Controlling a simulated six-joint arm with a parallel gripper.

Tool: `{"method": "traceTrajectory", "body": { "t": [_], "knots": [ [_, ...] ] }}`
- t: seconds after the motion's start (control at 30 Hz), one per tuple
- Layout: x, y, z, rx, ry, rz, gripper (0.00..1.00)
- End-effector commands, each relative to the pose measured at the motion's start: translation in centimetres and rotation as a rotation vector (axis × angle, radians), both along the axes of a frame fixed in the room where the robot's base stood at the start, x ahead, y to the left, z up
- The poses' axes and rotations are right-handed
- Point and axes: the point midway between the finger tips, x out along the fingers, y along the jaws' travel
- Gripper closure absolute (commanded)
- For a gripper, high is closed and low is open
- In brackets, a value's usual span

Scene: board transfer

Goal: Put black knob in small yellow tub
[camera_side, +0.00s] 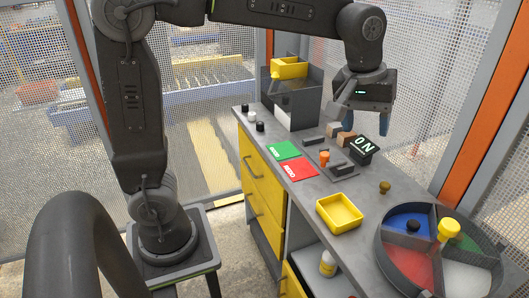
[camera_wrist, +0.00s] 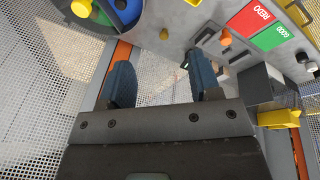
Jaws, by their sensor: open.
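Another black knob (camera_side: 413,226) sits in the blue compartment of the round tray. The small yellow tub (camera_side: 340,213) lies on the table near its front edge, and looks empty. My gripper (camera_side: 366,118) is open and empty, fingers down, high over the table's back edge behind the ON block. In the wrist view, its blue fingers (camera_wrist: 157,70) are wide apart with nothing between them.
The round divided tray (camera_side: 383,253) holds a yellow knob (camera_side: 449,230). An ON block (camera_side: 364,150), an orange knob (camera_side: 324,158), a brown knob (camera_side: 385,187), and green (camera_side: 284,150) and red cards (camera_side: 297,169) lie mid-table. A grey bin (camera_side: 312,97) with a yellow tub (camera_side: 288,68) stands behind.

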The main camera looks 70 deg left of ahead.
Motion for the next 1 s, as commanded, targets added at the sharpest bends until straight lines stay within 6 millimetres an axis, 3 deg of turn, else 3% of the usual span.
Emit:
{"method": "traceTrajectory", "body": {
  "t": [0.03, 0.2, 0.4, 0.53, 0.6, 1.0],
  "knots": [
    [-2.4, 0.9, 0.5, 0.017, -0.033, -0.058, 0.43],
    [-9.2, 2.8, -0.2, 0.095, -0.124, -0.272, 0.43],
    [-15.5, 4.2, -2.9, 0.198, -0.206, -0.480, 0.43],
    [-17.5, 4.5, -4.5, 0.243, -0.233, -0.560, 0.43],
    [-18.0, 4.6, -4.9, 0.257, -0.241, -0.583, 0.37],
    [-18.3, 4.7, -5.2, 0.263, -0.242, -0.595, 0.37]
  ]
}}
